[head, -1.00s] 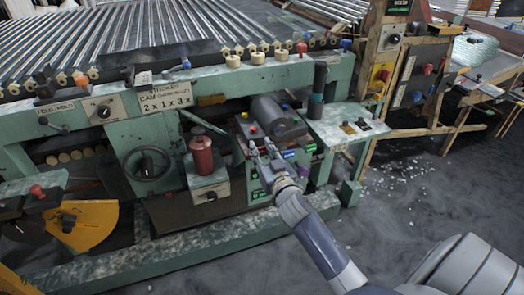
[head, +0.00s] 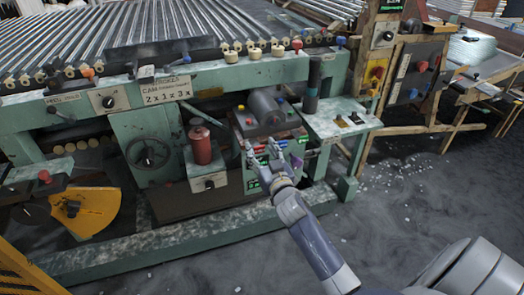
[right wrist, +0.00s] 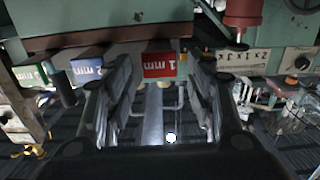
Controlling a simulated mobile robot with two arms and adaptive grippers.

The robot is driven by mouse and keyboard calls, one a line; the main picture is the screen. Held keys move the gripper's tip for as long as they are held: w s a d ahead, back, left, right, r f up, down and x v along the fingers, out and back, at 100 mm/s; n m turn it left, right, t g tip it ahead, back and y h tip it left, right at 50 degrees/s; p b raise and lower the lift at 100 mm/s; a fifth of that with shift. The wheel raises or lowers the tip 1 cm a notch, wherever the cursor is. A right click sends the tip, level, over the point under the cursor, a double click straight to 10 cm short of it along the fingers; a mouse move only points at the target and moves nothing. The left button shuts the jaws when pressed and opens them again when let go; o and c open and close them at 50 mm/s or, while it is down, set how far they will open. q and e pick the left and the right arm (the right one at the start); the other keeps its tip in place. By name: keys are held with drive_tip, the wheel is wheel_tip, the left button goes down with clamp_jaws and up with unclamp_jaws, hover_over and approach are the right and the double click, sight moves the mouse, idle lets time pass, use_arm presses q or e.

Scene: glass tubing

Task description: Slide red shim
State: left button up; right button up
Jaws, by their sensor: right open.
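The red shim (right wrist: 160,65) is a small red block marked 1 mm. In the right wrist view it shows in the gap between the fingertips of my right gripper (right wrist: 162,78). Dark space separates it from both fingers, and I see no contact. A blue block (right wrist: 87,68) and a green block (right wrist: 30,73), also marked 1 mm, are to its left in that view. In the head view my right gripper (head: 260,150) is open in front of the coloured blocks, and its fingers partly hide them. My left gripper is not in view.
The green machine (head: 220,78) carries a red cylinder (head: 201,147) left of the gripper and a grey motor (head: 266,106) above it. A speckled side shelf (head: 338,122) stands to the right. The floor (head: 410,215) in front is mostly clear.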

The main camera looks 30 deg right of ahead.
drive_tip(key=shift+s, duration=0.1)
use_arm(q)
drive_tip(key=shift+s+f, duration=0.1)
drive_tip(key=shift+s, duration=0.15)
use_arm(e)
drive_tip(key=v, duration=1.1)
drive_tip(key=shift+s, duration=0.35)
